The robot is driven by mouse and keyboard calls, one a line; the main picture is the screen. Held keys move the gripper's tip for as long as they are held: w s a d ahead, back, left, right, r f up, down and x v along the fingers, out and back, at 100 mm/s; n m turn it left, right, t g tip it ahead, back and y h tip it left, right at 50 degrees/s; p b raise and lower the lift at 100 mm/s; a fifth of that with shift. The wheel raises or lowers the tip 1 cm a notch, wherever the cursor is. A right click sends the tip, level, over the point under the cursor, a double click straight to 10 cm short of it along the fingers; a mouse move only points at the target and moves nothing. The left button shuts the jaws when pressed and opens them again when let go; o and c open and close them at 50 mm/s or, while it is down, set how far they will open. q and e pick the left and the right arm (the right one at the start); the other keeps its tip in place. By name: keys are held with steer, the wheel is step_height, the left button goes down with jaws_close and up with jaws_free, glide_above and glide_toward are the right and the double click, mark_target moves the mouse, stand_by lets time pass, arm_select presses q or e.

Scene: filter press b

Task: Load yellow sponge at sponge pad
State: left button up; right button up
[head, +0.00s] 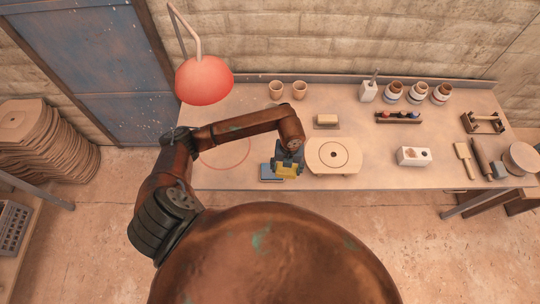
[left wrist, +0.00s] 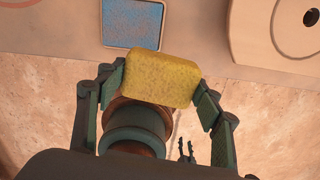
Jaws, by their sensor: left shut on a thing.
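My left gripper (head: 288,163) is shut on the yellow sponge (head: 286,170), over the front edge of the table. In the left wrist view the sponge (left wrist: 162,79) spans the gap between the two fingers (left wrist: 160,92). In the left wrist view the blue pad (left wrist: 132,22) lies just beyond the sponge. A gap cannot be measured, but the sponge looks held above the table. My right gripper is not clearly seen.
A round-holed press board (head: 333,155) stands just right of the gripper. A small tan block (head: 327,120) lies behind it, and two cups (head: 288,90) stand at the back. A red lamp (head: 203,80) hangs over the table's left end.

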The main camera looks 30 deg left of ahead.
arm_select(q)
steer(key=shift+n, duration=0.8)
steer(key=a, duration=0.2)
steer(key=a+f, duration=0.1)
steer(key=a, duration=0.1)
steer(key=w+a, duration=0.1)
steer(key=a, duration=0.2)
steer(key=shift+f, duration=0.7)
step_height(320, 180, down, 4)
steer(key=b, duration=0.3)
steer(key=shift+f, duration=0.25)
arm_select(e)
steer(key=shift+w+d+f, duration=0.1)
steer(key=shift+w+f, duration=0.2)
steer(key=shift+f, duration=0.35)
steer(key=shift+w+d+f, duration=0.1)
steer(key=shift+w+f, duration=0.2)
steer(key=shift+f, duration=0.35)
arm_select(q)
steer(key=shift+f+b, duration=0.2)
steer(key=shift+b, duration=0.15)
arm_select(e)
steer(key=shift+s+d+f, duration=0.1)
steer(key=shift+d, duration=0.2)
arm_select(q)
steer(key=shift+f, duration=0.3)
arm_select(e)
steer(key=shift+s+f, duration=0.1)
steer(key=shift+f, duration=0.1)
